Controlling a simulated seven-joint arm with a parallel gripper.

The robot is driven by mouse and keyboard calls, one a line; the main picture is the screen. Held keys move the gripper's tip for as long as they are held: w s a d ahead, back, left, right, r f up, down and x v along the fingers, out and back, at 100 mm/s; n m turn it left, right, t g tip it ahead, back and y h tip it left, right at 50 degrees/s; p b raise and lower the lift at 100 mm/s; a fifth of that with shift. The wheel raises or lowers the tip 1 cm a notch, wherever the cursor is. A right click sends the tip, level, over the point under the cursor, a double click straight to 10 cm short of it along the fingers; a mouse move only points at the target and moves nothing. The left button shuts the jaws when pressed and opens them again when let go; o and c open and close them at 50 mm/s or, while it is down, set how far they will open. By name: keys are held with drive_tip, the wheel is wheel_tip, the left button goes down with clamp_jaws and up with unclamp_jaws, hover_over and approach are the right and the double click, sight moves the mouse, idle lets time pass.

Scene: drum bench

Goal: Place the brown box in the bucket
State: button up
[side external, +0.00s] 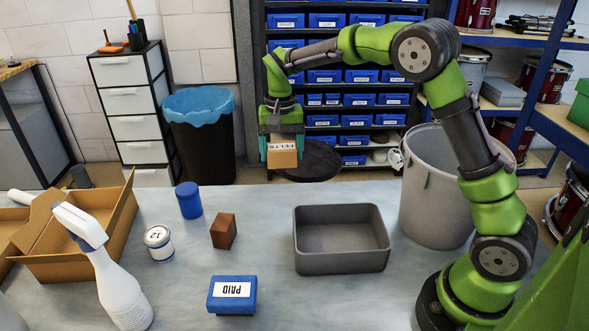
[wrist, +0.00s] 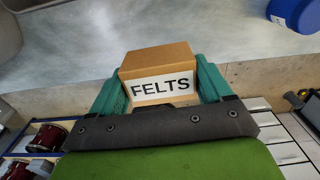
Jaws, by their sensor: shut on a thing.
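A brown cardboard box labelled FELTS (side external: 283,159) is held in the air past the far edge of the table. My gripper (side external: 282,141) is shut on it, with a finger on each side. In the wrist view the box (wrist: 158,58) sits between the green fingers (wrist: 160,86), label facing the camera. A large round grey bucket (side external: 428,205) stands at the right beside my arm, to the right of the box and apart from it. Its inside bottom is hidden.
On the grey table (side external: 262,255) are a grey open tray (side external: 341,262), a reddish-brown block (side external: 223,231), a blue cylinder (side external: 189,201), a white can (side external: 158,243), a blue PAID box (side external: 231,295), a spray bottle (side external: 115,285) and an open carton (side external: 85,265). Shelves stand behind.

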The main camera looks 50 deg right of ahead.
sight(281, 146)
wheel_tip(281, 146, up, 15)
drive_tip(key=s+d+r, duration=0.2)
drive_tip(key=s+d, duration=1.1)
drive_tip(key=d, duration=0.3)
drive_tip(key=s+d+f, duration=0.1)
drive_tip(key=s+d, duration=0.2)
drive_tip(key=s, duration=0.6)
drive_tip(key=s+d+f, duration=0.1)
drive_tip(key=s+d, duration=0.2)
drive_tip(key=s, duration=0.6)
drive_tip(key=f, duration=2.7)
drive_tip(key=shift+s+f, duration=0.35)
drive_tip(key=shift+s, duration=0.05)
drive_tip(key=shift+f, duration=0.15)
drive_tip(key=o, duration=1)
